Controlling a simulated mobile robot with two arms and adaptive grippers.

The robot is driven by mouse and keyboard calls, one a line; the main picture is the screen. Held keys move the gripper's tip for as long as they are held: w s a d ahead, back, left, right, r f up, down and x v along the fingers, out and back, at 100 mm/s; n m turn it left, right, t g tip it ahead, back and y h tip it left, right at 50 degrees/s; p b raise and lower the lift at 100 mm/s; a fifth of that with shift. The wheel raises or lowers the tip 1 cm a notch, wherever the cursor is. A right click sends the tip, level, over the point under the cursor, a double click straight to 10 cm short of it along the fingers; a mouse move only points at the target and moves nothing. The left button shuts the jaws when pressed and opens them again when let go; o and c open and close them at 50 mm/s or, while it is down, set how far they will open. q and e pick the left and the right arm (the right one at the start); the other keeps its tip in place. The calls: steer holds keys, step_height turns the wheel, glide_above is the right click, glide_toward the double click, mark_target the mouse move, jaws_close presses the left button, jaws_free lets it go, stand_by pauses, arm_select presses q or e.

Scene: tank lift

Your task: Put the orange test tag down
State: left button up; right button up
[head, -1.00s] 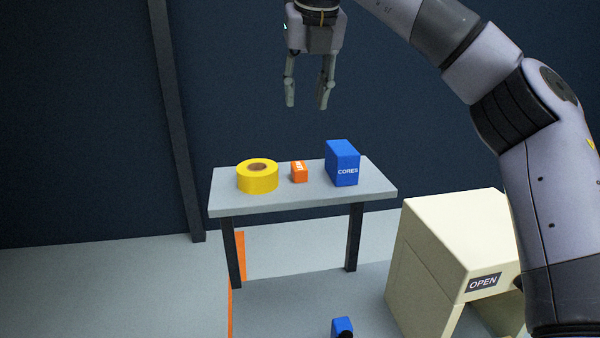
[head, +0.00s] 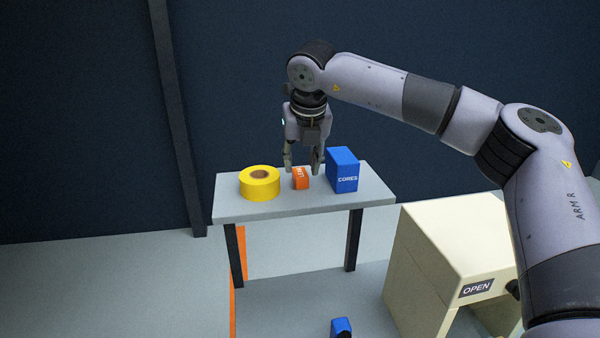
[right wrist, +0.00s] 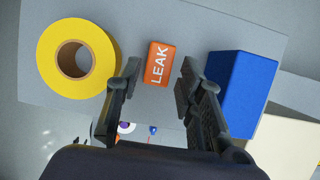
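The orange test tag (head: 301,178), a small block marked "LEAK", rests on the grey table (head: 265,208) between a yellow tape roll and a blue box. My right gripper (head: 303,168) is low over the table, close behind and above the tag. In the right wrist view the tag (right wrist: 159,64) lies beyond and between the spread fingertips (right wrist: 159,75), with a gap on each side. The fingers are open and hold nothing. My left gripper is in neither view.
The yellow tape roll (head: 260,183) stands just left of the tag. The blue "CORES" box (head: 342,170) stands close on the right. A cream cabinet with an "OPEN" label (head: 477,287) is on the floor at right. A small blue object (head: 341,327) is at the bottom.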

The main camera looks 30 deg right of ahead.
steer(key=shift+p+x, duration=0.35)
steer(key=shift+x, duration=1.1)
steer(key=shift+s, duration=0.1)
steer(key=shift+c, duration=0.4)
jaws_close()
